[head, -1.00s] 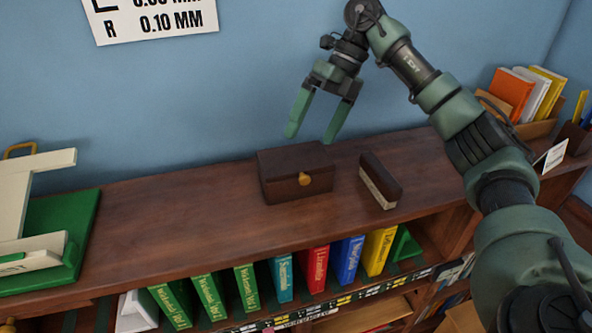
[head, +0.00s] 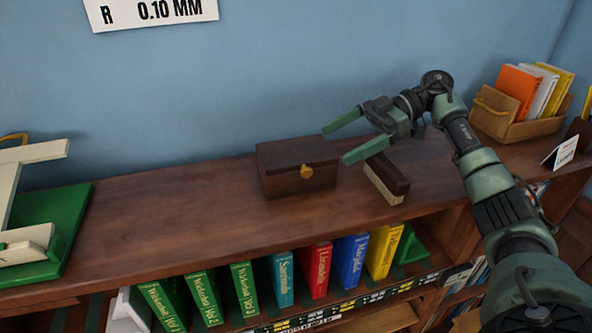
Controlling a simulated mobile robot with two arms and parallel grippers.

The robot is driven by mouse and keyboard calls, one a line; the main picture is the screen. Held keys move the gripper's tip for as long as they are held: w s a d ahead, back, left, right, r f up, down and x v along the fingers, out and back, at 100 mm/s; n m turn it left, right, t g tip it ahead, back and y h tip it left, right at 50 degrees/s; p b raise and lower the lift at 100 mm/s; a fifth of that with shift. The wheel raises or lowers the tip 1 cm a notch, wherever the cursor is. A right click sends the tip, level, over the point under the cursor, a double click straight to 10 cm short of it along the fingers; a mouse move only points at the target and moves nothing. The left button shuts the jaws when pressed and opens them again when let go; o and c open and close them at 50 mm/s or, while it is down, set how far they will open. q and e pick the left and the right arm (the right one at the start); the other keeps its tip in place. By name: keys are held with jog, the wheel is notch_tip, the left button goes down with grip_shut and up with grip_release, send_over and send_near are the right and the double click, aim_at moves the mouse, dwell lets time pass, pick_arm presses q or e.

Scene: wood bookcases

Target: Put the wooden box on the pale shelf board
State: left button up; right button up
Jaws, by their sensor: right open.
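The wooden box (head: 290,168) is small and dark brown with a round yellow knob on its front. It stands on the dark wood bookcase top (head: 170,225), near the wall. My right gripper (head: 334,143) is open, its two green fingers pointing left toward the box's right side. The fingertips are close to the box's right edge; whether they touch it I cannot tell. My left gripper is not in view. I see no pale board on the bookcase top that I can clearly name as the shelf board.
A dark brush (head: 389,177) with pale bristles lies right of the box, just below my right gripper. A green and cream stand (head: 45,225) is at the left. A wooden book holder (head: 520,125) stands at the back right. Coloured books (head: 320,268) fill the shelf below.

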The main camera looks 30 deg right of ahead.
aim_at(330, 146)
jog(key=x, duration=0.3)
jog(key=shift+w+a+p, duration=0.1)
jog(key=shift+a+p, duration=0.05)
jog(key=shift+p, duration=0.2)
jog(key=p+x, duration=0.2)
jog(key=x, duration=0.3)
jog(key=shift+p, duration=0.35)
jog(key=shift+a+f, duration=0.1)
jog(key=shift+a, duration=0.05)
jog(key=c, duration=1.8)
jog(key=shift+o, duration=0.2)
